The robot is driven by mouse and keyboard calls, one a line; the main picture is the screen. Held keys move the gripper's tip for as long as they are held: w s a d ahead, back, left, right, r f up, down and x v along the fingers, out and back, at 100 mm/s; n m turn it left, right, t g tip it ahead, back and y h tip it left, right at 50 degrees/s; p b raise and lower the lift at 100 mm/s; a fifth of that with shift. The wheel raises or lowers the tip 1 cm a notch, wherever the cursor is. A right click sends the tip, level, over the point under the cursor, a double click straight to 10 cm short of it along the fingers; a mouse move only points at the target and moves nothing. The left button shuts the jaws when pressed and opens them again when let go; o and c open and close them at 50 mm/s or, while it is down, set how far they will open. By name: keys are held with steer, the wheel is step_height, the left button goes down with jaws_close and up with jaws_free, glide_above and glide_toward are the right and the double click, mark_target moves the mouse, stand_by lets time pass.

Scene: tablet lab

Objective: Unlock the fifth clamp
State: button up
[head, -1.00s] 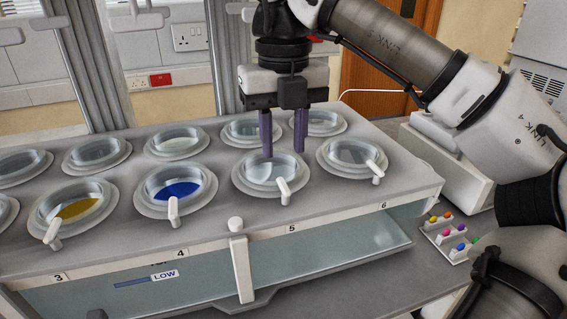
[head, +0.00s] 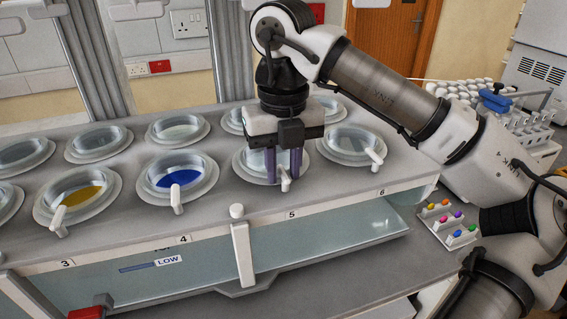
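The fifth clamp (head: 285,184) is a small white lever at the front rim of the vessel well (head: 243,171) above the label 5 (head: 292,214). My gripper (head: 283,180) is above this well with its two purple fingers pointing down. The fingers are apart, with a gap between them, and the clamp shows at or just in front of the right finger. I cannot tell whether they touch. The fingers hide much of the well.
Similar white clamps stand at well 6 (head: 374,157), well 4 (head: 177,200) and well 3 (head: 58,218). A white upright post (head: 241,247) rises at the bench front. A small tray of coloured pieces (head: 449,221) lies at the right.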

jaws_close()
steer(key=shift+n, duration=0.3)
steer(key=n+b, duration=0.1)
steer(key=n, duration=0.1)
steer(key=shift+a+n, duration=0.1)
steer(key=shift+n, duration=0.2)
steer(key=n, duration=0.4)
steer(key=shift+s+a+n+b, duration=0.2)
steer(key=shift+n+b, duration=0.1)
steer(key=n, duration=0.5)
steer(key=shift+s, duration=0.25)
steer(key=n, duration=0.5)
steer(key=shift+s+p, duration=0.2)
steer(key=shift+p, duration=0.2)
